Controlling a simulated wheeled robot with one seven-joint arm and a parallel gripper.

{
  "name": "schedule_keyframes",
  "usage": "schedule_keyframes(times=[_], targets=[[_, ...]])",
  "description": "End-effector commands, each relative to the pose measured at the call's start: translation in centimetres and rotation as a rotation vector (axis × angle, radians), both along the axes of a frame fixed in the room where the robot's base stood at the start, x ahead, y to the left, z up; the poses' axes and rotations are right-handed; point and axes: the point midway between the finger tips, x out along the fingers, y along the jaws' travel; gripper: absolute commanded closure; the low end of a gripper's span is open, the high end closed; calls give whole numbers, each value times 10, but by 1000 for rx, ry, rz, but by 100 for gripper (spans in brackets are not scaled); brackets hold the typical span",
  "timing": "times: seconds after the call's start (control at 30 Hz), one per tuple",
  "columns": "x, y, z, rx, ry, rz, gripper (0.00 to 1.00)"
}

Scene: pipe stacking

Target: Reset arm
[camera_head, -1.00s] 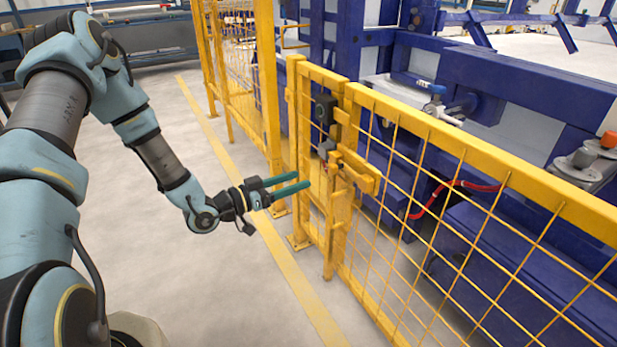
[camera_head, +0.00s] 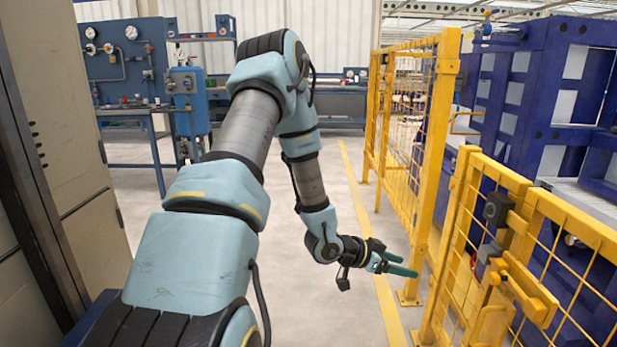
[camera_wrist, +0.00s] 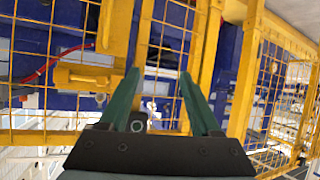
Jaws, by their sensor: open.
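My gripper (camera_head: 404,264) is at the end of my bent arm, left of the yellow fence gate and apart from it. Its two green fingers point right, toward the fence. In the wrist view my gripper (camera_wrist: 163,88) is open and empty, with a clear gap between the fingers. Behind the fingers stands the yellow mesh gate (camera_wrist: 65,128). The gate's yellow latch (camera_head: 525,288) and a dark lock box (camera_head: 497,208) are at the right of the head view.
Yellow fence panels (camera_head: 440,130) run back on the right, with blue machinery (camera_head: 560,80) behind. A cabinet (camera_head: 60,130) stands close at the left. A blue workbench (camera_head: 125,65) is at the back left. The middle floor is clear.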

Motion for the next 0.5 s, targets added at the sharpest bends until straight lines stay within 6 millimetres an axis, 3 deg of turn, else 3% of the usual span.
schedule_keyframes(times=[0.1, 0.23, 0.4, 0.5], targets=[[32, 61, 12, 230, 14, 177, 36], [44, 137, 32, 440, 87, 396, 36], [20, 227, 68, 621, 256, 685, 36], [-6, 262, 85, 671, 368, 816, 36]])
